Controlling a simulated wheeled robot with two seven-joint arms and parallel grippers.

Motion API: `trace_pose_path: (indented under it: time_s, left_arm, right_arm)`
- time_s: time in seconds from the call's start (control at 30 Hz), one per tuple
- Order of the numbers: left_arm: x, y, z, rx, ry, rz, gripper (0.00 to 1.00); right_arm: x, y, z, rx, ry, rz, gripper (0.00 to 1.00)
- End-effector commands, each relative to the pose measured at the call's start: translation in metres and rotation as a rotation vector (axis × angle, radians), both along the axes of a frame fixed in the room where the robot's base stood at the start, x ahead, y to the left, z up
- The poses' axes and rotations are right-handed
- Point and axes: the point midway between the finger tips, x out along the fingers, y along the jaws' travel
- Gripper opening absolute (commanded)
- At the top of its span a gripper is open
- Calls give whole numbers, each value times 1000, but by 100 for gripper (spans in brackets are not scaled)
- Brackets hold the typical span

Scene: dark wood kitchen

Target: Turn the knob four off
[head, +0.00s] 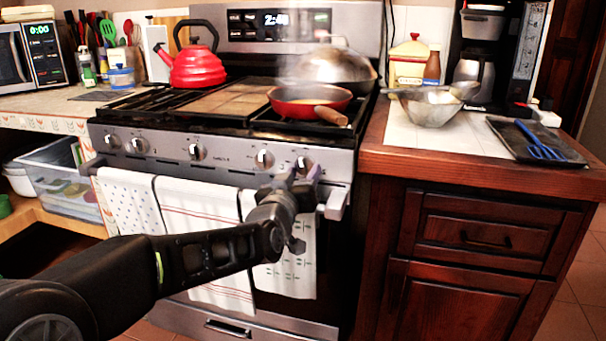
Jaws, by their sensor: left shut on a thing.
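The stove's front panel (225,156) carries a row of several round knobs. The rightmost knob (303,163) sits at the right end of the panel, below the red pan. My left gripper (301,174) reaches up to it from below and is shut on it, with the fingers partly covering the knob. Another knob (264,159) is just left of my fingers and not touched. A middle knob (197,152) and two knobs at the left end are also free. My right gripper is not in view.
A red pan (309,102) with a wooden handle stands on the right front burner, with steam above. A red kettle (194,66) is at the back left. Towels (205,225) hang on the oven handle under my arm. A metal bowl (430,107) stands on the right counter.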

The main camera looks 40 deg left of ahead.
Motion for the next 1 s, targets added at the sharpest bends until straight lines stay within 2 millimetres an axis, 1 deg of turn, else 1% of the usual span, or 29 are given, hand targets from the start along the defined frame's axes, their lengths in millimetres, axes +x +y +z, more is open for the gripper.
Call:
trace_pose_path:
  time_s: [0.2, 0.4, 0.6, 0.93, 0.97, 1.0]
  left_arm:
    - [0, 1, -1, 144, 53, -1, 2]
    - [-1, 2, -1, 221, 80, -1, 2]
    - [-1, 2, -1, 250, 89, 0, 2]
    - [-1, 2, -1, 251, 89, 0, 2]
    - [-1, 2, -1, 251, 89, 0, 45]
    - [-1, 2, -1, 251, 89, 0, 48]
  right_arm:
    - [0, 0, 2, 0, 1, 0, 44]
    - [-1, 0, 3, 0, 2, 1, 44]
    - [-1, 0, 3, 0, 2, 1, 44]
    - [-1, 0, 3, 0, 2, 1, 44]
    - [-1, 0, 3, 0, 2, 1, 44]
    - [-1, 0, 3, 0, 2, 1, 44]
